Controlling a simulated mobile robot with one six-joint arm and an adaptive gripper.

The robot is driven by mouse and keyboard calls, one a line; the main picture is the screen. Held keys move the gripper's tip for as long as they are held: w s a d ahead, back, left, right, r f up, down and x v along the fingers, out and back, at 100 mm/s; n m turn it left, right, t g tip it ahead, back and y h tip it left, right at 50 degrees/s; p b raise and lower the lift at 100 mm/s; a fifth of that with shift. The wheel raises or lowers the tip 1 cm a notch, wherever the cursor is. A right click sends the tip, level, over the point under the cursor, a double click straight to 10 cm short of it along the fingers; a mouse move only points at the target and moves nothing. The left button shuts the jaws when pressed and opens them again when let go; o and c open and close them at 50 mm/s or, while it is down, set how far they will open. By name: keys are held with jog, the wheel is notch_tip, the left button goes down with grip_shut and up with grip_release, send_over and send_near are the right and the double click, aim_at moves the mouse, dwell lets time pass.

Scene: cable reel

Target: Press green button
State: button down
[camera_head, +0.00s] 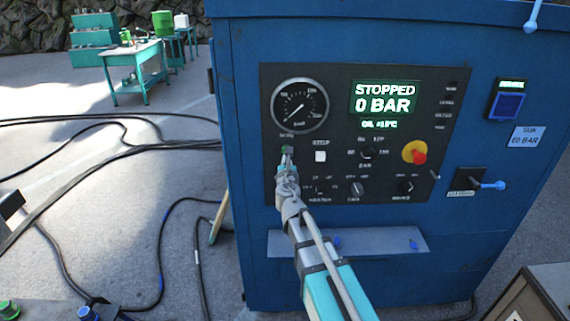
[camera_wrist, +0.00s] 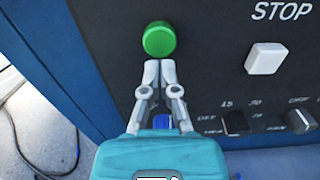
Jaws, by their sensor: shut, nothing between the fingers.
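The green button (camera_wrist: 159,39) is a round green cap on the black control panel (camera_head: 340,90) of a blue cabinet. In the head view the button is mostly hidden behind my gripper (camera_head: 287,152). My gripper also shows in the wrist view (camera_wrist: 159,64). Its fingers are shut and empty, with the tips just below the button in the picture. I cannot tell whether the tips touch it.
A white square stop button (camera_wrist: 266,58) sits to the right of the green one. A red emergency knob on yellow (camera_head: 415,152), a gauge (camera_head: 299,105) and a display (camera_head: 384,97) reading "STOPPED 0 BAR" are on the panel. Cables (camera_head: 120,152) lie on the floor at left.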

jog(key=shift+w, duration=0.5)
jog(key=shift+w, duration=0.15)
jog(key=shift+w+r, duration=0.2)
jog(key=shift+w, duration=0.75)
jog(key=s, duration=1.5)
